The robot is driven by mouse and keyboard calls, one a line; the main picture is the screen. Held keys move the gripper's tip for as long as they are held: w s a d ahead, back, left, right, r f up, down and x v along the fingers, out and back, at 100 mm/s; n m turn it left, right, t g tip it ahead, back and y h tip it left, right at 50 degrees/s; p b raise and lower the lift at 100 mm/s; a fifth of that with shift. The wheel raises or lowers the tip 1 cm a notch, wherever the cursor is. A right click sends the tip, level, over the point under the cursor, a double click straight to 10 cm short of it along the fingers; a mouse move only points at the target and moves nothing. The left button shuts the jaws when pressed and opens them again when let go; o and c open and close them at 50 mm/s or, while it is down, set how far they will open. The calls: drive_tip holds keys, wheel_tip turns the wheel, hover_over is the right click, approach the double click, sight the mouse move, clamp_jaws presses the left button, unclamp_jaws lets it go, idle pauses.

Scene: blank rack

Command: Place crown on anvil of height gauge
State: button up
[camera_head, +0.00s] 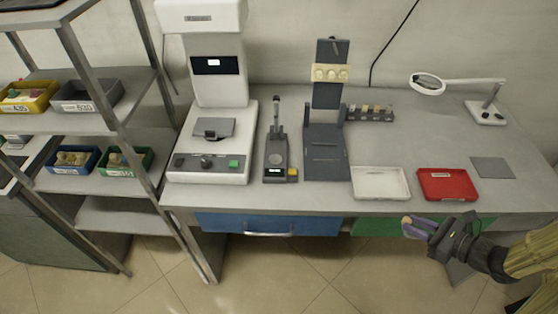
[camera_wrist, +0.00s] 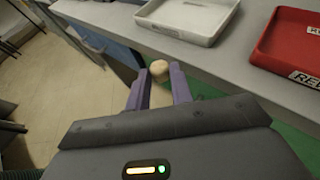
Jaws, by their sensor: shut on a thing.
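A small cream-tan crown (camera_wrist: 159,69) is held between the purple fingertips of my gripper (camera_wrist: 159,76) in the wrist view. In the head view my gripper (camera_head: 410,226) is in front of the table's front edge, at lower right, pointing left. The crown is too small there to make out clearly. The height gauge (camera_head: 277,145) is a dark, narrow device with a post, a small green display and a yellow button. Its round grey anvil (camera_head: 276,160) looks bare. My gripper is well to the right of the gauge and nearer the camera.
A white tray (camera_head: 380,196) and a red tray (camera_head: 447,197) lie along the front edge, between gauge and gripper sides. A large white machine (camera_head: 209,165) stands left of the gauge, a dark stand (camera_head: 326,165) right of it. A magnifier lamp (camera_head: 428,84) is at back right.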

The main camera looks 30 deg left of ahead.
drive_tip(key=d+f+m+t+h, duration=0.2)
drive_tip(key=d+f+m+t, duration=0.2)
drive_tip(key=d, duration=0.4)
drive_tip(key=shift+d+f, duration=0.15)
drive_tip(key=shift+f, duration=0.2)
drive_tip(key=shift+w, duration=0.1)
drive_tip(key=shift+d, duration=0.1)
